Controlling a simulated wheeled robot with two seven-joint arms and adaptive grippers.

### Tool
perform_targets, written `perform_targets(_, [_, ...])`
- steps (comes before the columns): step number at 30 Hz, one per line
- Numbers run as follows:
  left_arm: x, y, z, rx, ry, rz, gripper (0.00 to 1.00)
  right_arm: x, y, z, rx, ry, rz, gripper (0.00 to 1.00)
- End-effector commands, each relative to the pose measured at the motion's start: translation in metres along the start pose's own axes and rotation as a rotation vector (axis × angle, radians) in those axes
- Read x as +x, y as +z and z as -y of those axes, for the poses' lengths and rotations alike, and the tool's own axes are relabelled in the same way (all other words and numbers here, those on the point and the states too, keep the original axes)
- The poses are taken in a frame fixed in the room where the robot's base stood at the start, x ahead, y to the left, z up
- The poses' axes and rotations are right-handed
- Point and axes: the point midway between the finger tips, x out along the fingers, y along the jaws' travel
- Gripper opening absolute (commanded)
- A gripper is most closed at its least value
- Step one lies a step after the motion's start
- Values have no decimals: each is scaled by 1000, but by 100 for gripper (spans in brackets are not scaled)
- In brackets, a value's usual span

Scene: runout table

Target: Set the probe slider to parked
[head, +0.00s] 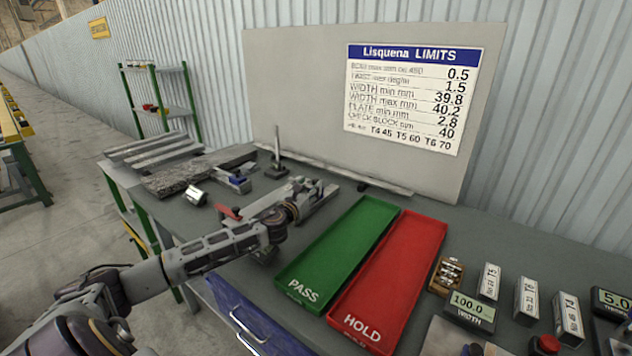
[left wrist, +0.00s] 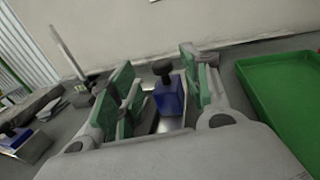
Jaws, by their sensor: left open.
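In the left wrist view a blue slider block (left wrist: 170,100) with a dark knob on top sits on a pale metal rail (left wrist: 172,124). My left gripper (left wrist: 160,88) is open, with its green-padded fingers on either side of the block and gaps visible between. In the head view my left gripper (head: 300,190) is over a grey fixture (head: 322,203) left of the green tray. There the gripper hides the block. I cannot read any slider position marking. My right gripper is not in view.
A green PASS tray (head: 338,250) and a red HOLD tray (head: 392,278) lie right of the fixture. A second blue-topped device (head: 238,184) and an upright stand (head: 277,165) are behind and left. A limits board (head: 300,95) stands at the back. Gauges crowd the right.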

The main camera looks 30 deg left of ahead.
Motion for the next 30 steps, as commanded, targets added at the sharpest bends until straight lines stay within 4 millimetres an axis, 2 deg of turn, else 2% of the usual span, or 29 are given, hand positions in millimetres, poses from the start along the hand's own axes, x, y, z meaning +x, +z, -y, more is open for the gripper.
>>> perform_targets(11, [24, 0, 0, -1, 0, 1, 48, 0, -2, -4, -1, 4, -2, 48])
perform_targets(24, [51, 0, 1, -2, -1, 0, 48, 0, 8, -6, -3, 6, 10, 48])
perform_targets(30, [57, 0, 1, 0, -1, 0, 48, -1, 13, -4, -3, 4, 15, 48])
